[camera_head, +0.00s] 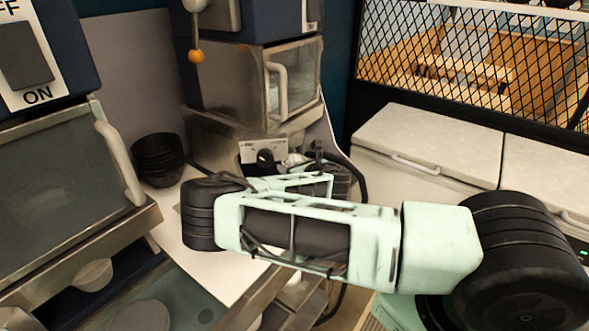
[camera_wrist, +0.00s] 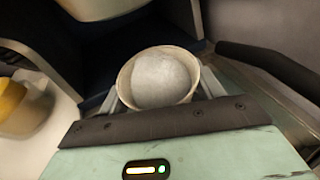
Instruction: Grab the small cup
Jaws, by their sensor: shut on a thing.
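The small cup (camera_wrist: 124,88) is pale and round, and it sits between the fingers of my gripper (camera_wrist: 160,96) in the wrist view. A smooth, whitish rounded shape fills most of its opening. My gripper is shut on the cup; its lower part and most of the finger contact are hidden. In the head view my own arm crosses the middle, and neither the fingers nor the held cup can be made out clearly.
Another pale cup (camera_wrist: 100,6) shows at the top of the wrist view, and a yellow-topped container (camera_wrist: 12,98) at the left. In the head view, black stacked bowls (camera_head: 158,155) stand on the white counter (camera_head: 215,270), between machines. White lids (camera_head: 430,140) lie at the right.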

